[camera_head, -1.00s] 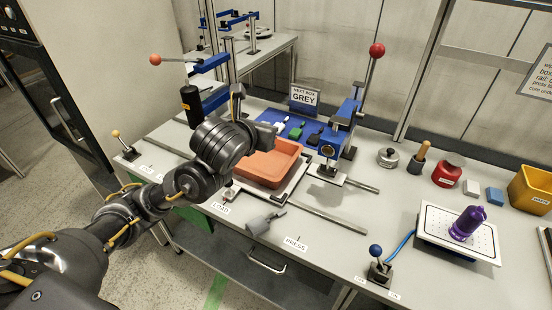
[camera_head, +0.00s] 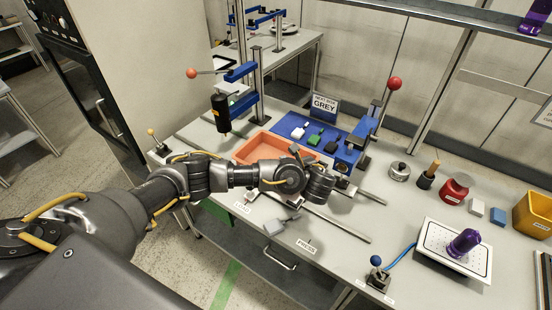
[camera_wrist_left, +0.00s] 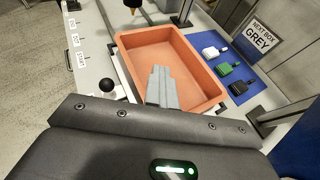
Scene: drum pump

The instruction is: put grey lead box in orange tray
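The orange tray (camera_head: 252,148) stands on the bench and fills the middle of the left wrist view (camera_wrist_left: 130,45); I see no box in its visible part. A dark grey or black small box (camera_wrist_left: 238,88) lies on the blue mat beside a green one (camera_wrist_left: 227,70) and a white one (camera_wrist_left: 211,51). My right gripper is out of view.
A sign (camera_head: 323,106) reads "NEXT BOX GREY". A blue press with a red-knobbed lever (camera_head: 394,84) stands right of the mat. A black cylinder on a blue arm (camera_head: 221,112) stands left of the tray. A white plate (camera_head: 447,262) with a purple object lies at right.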

